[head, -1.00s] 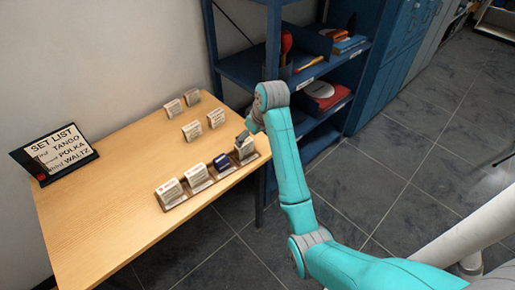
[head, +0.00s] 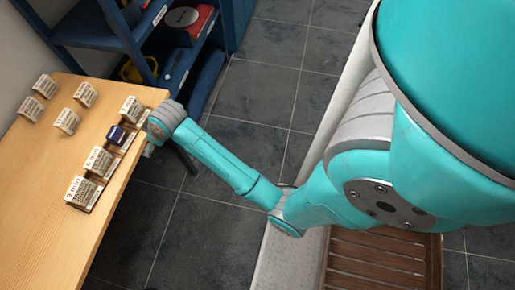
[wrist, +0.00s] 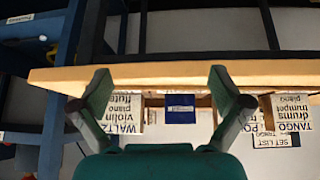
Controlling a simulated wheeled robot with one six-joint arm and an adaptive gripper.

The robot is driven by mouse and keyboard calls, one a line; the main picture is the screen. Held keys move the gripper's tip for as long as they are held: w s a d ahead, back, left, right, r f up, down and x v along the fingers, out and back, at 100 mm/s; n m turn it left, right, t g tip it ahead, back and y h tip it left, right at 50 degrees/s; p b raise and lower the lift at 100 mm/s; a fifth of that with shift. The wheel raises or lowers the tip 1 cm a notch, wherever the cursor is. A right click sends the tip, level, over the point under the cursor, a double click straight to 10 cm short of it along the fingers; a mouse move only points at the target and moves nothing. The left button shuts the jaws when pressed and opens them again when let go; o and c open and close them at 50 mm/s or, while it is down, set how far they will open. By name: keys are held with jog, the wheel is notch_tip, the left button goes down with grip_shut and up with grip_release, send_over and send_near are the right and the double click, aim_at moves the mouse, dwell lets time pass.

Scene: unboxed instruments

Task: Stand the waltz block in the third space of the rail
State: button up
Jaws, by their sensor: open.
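The waltz block (wrist: 127,120) is white with black text, upside down in the wrist view. It stands at the shelf-side end of the rail (head: 104,187), seen in the head view as the far white block (head: 131,108). A blue block (head: 116,134) is beside it, also in the wrist view (wrist: 180,109). Two more white blocks are further along the rail; the tango block (wrist: 291,112) is on the right in the wrist view. My gripper (wrist: 164,88) is open and empty, its fingers apart in front of the table edge. The left finger partly overlaps the waltz block in the picture.
Several loose white blocks (head: 67,121) stand behind the rail on the wooden table (head: 35,190). The set list sign (wrist: 275,138) shows in the wrist view. A blue shelf (head: 120,45) stands beyond the table's far end. Floor in front of the table is clear.

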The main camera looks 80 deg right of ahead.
jog(key=s+a+f+t, duration=0.25)
jog(key=s+a, duration=0.25)
jog(key=s, duration=0.5)
jog(key=s+a+f+t, duration=0.1)
jog(key=s+a+f, duration=0.25)
jog(key=s, duration=0.65)
jog(key=s+a+r+t, duration=0.2)
jog(key=s+r, duration=0.6)
jog(key=s, duration=0.2)
jog(key=s+a+r+t, duration=0.2)
jog(key=s+a+r, duration=0.1)
jog(key=s+r, duration=0.5)
jog(key=shift+v, duration=1.15)
jog(key=shift+t, duration=0.25)
